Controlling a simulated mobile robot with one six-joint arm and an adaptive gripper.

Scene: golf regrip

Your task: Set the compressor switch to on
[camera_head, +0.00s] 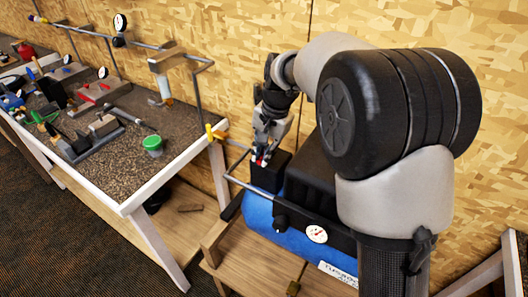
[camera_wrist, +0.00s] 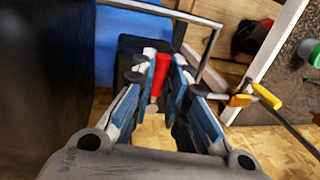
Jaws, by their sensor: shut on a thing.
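The compressor (camera_head: 290,236) has a blue tank with a black top housing and sits on a low wooden stand beside the workbench. Its black switch box (camera_head: 270,169) is at the back left end; the box also shows in the wrist view (camera_wrist: 132,48). A red switch (camera_wrist: 161,72) stands on this box, and a bit of red shows under my fingertips in the head view. My gripper (camera_head: 261,156) points down at the box. In the wrist view my gripper (camera_wrist: 163,66) has its fingers on both sides of the red switch, shut on it.
A metal handle rail (camera_wrist: 211,50) runs close beside the box. A yellow-handled valve (camera_head: 215,132) is on a pipe near the bench corner. The workbench (camera_head: 185,152) at left holds tools and a green-topped cup (camera_head: 153,144). The wooden wall is close behind.

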